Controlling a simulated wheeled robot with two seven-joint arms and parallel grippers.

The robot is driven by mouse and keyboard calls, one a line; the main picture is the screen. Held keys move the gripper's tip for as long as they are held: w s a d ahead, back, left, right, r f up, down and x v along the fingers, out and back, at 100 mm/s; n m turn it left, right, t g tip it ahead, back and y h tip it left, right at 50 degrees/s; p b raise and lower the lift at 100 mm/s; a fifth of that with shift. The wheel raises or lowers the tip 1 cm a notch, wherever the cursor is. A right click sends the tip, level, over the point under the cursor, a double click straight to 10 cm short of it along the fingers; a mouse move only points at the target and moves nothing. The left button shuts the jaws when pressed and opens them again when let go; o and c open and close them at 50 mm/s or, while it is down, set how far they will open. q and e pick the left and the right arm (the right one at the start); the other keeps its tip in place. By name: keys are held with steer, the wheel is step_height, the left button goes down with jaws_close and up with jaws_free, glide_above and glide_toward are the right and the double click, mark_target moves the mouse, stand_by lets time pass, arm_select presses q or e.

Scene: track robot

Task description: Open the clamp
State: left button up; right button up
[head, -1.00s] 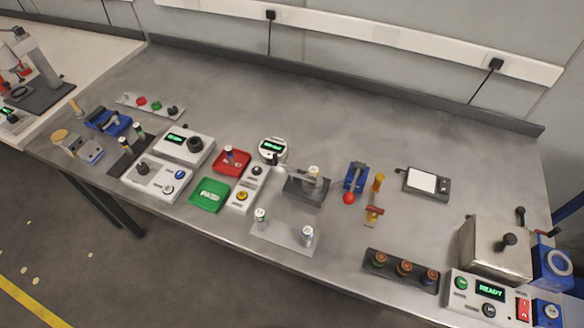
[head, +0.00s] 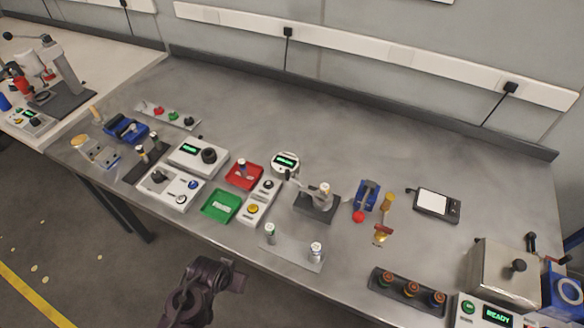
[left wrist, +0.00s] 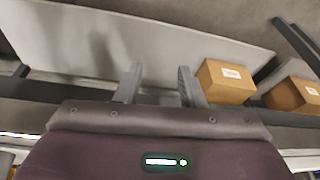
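Which fixture is the clamp is not certain. A dark block with a metal lever arm (head: 316,204) stands mid-table and looks like a toggle clamp; a small light cylinder (head: 325,190) stands at it. Just right of it is a blue fixture with a red-ball lever (head: 366,196). My left arm shows at the bottom of the head view, its gripper (head: 228,272) in front of the table edge and apart from every fixture. In the left wrist view the left gripper's two fingers (left wrist: 160,82) stand apart with nothing between them. My right gripper is not in view.
Near the clamp are a yellow-handled tool (head: 385,215), a plate with two cylinders (head: 290,250), a green tray (head: 220,206) and a red tray (head: 244,175). A metal box (head: 503,270) stands at right. The back of the table is clear. Cardboard boxes (left wrist: 225,82) show in the wrist view.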

arm_select(q)
steer(key=w+d+r+t, duration=0.1)
steer(key=w+r, duration=0.1)
steer(key=r, duration=0.5)
steer(key=w+r+t, duration=0.1)
steer(key=w+r, duration=0.1)
steer(key=r, duration=0.4)
steer(key=w+d+m+t+h, duration=0.1)
steer(key=w+d+h, duration=0.1)
steer(key=w+d, duration=0.2)
steer(key=w+d+r+m+t+h+p, duration=0.1)
steer(key=w+d+m+t+h, duration=0.1)
steer(key=w, duration=0.8)
steer(key=w+d+r+m+t+h+p, duration=0.1)
steer(key=w+d+m+t+h, duration=0.1)
steer(key=w+d+h, duration=0.2)
steer(key=w+d, duration=0.2)
steer(key=w, duration=0.1)
steer(key=shift+w+d, duration=0.2)
steer(key=shift+d, duration=0.1)
jaws_close()
